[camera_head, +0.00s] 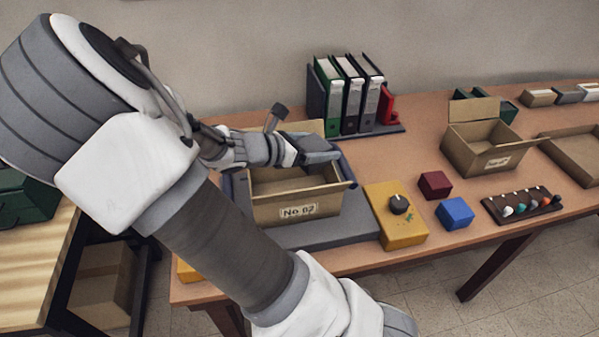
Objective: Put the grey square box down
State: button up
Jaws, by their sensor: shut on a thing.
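My gripper (312,157) reaches in from the left and is over the open tan carton marked No 02 (296,212). It is shut on a small grey thing (322,146), which I take to be the grey square box. The fingers and wrist hide part of it, so its full shape is unclear. It is above the carton's opening, toward the back right side. I cannot tell whether it touches the carton's wall.
The carton stands on a grey-blue base (345,232). A yellow box with a dark knob (403,232), a maroon cube (435,185) and a blue cube (455,213) are to the right. Binders (352,98) stand behind. Another open carton (480,155) is farther right.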

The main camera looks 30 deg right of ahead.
jog(key=a+f, duration=0.1)
jog(key=w+a, duration=0.1)
jog(key=a+f, duration=0.1)
jog(key=a, duration=0.1)
jog(key=shift+w+f, duration=0.35)
jog(key=shift+f+b, duration=0.6)
jog(key=shift+f, duration=1.35)
jog(key=shift+f, duration=0.1)
jog(key=shift+f, duration=0.5)
jog(key=o, duration=1.2)
jog(key=shift+o, duration=0.2)
jog(key=shift+r, duration=0.2)
jog(key=p+v, duration=0.1)
jog(key=v, duration=1.1)
jog(key=shift+r+p, duration=0.4)
